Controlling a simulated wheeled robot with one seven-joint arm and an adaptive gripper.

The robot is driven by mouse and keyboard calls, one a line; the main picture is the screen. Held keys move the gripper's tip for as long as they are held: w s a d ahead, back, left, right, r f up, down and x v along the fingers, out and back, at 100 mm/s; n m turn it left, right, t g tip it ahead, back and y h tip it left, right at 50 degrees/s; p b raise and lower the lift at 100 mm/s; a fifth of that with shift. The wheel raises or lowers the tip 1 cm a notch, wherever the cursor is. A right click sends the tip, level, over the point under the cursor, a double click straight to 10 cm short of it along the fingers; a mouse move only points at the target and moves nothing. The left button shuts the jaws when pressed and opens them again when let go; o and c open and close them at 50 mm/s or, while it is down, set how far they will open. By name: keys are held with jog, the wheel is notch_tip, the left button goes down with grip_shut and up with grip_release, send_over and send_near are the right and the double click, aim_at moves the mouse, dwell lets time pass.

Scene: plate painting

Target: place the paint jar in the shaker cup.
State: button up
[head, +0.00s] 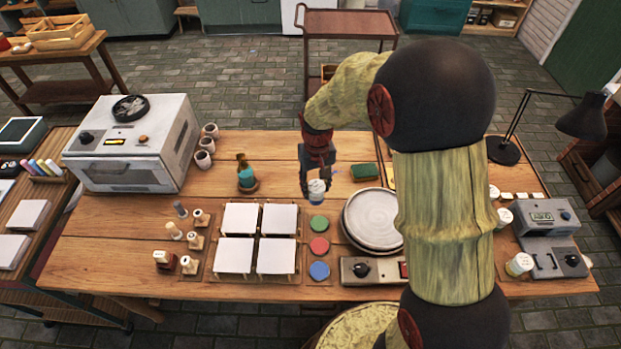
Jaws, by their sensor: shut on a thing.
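A small paint jar (316,197) with a white lid and a blue lower part is between the fingers of my gripper (317,187). My gripper points down over the middle of the table, behind the coloured discs, and is shut on the jar. I cannot tell whether the jar touches the table. A grey machine (545,218) with a small display and a dark knob stands at the right end of the table. I cannot make out for sure which part there is the shaker cup.
White-lidded jars (519,264) stand left of the grey machine. My arm hides part of the table's right half. White tiles (240,219), coloured discs (319,246) and a round plate (373,217) lie near the gripper. A green sponge (364,171) and a dark lamp (584,118) are behind.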

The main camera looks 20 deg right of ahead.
aim_at(314, 195)
jog(key=s+r+p, duration=0.1)
jog(key=s+r, duration=0.2)
jog(key=s, duration=0.3)
jog(key=shift+n, duration=0.3)
jog(key=w, duration=0.2)
jog(key=w+f, duration=0.1)
jog(key=w, duration=0.1)
jog(key=w+f, duration=0.1)
jog(key=w, duration=0.1)
jog(key=shift+w+f, duration=0.15)
jog(key=shift+f, duration=0.1)
jog(key=f, duration=0.2)
jog(key=w+f, duration=0.1)
jog(key=f, duration=0.3)
jog(key=shift+w+f, duration=0.2)
jog(key=shift+w, duration=0.05)
jog(key=shift+s+a+f, duration=0.1)
jog(key=shift+s+f, duration=0.05)
jog(key=shift+s, duration=0.1)
